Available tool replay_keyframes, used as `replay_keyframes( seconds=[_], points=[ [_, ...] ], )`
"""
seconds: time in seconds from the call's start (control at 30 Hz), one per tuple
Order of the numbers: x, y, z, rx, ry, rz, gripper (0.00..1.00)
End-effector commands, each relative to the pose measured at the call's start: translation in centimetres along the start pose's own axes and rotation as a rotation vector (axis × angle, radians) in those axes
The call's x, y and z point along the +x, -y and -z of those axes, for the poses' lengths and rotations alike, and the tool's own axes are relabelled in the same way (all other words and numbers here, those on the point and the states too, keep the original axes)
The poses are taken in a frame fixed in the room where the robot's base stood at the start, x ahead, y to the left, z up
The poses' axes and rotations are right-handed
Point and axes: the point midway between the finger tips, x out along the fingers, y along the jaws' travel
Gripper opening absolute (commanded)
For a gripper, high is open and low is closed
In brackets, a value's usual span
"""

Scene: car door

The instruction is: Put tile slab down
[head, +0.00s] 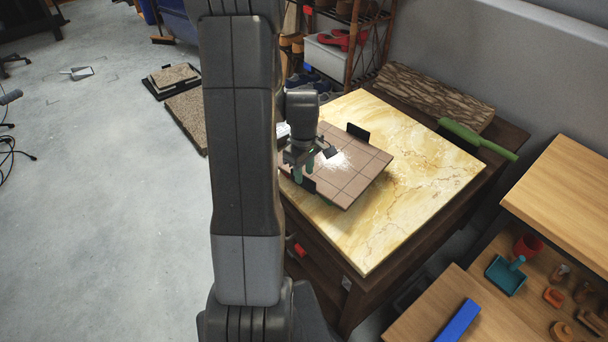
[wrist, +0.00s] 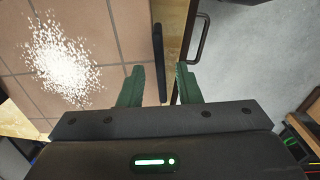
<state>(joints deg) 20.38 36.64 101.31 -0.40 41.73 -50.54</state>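The tile slab (head: 365,165) is brown with grid lines and carries a patch of white powder. It lies over the yellow marble-topped table (head: 430,180); whether its underside touches the top everywhere, I cannot tell. The slab also shows in the wrist view (wrist: 115,45). It has a black handle (head: 357,131) at its far edge and another (head: 304,183) at its near edge. My gripper (head: 303,175) is at the near edge. In the wrist view its green fingers (wrist: 159,72) are apart, with the black handle (wrist: 158,50) between them and gaps on both sides.
A green roller-like object (head: 470,137) and a rough brown slab (head: 435,95) lie at the table's back. A bench (head: 560,190) with a blue block (head: 458,321) and a teal dustpan (head: 506,275) stands at right. A shelf (head: 340,40) stands behind. Open floor lies left.

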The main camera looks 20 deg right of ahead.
Motion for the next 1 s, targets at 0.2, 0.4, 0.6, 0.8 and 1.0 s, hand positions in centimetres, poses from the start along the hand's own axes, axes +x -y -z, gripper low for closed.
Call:
replay_keyframes(
  seconds=[0.2,0.4,0.6,0.8,1.0],
  points=[
    [-4.9,-0.1,0.1,0.0,-0.004,-0.005,0.31],
    [-8.4,0.0,0.0,0.0,-0.003,-0.003,0.31],
    [-9.9,0.0,0.0,0.0,0.0,0.0,0.31],
    [-10.1,0.0,0.0,0.0,0.0,0.001,0.31],
    [-9.8,0.1,0.0,0.0,0.001,0.001,0.31]
  ],
)
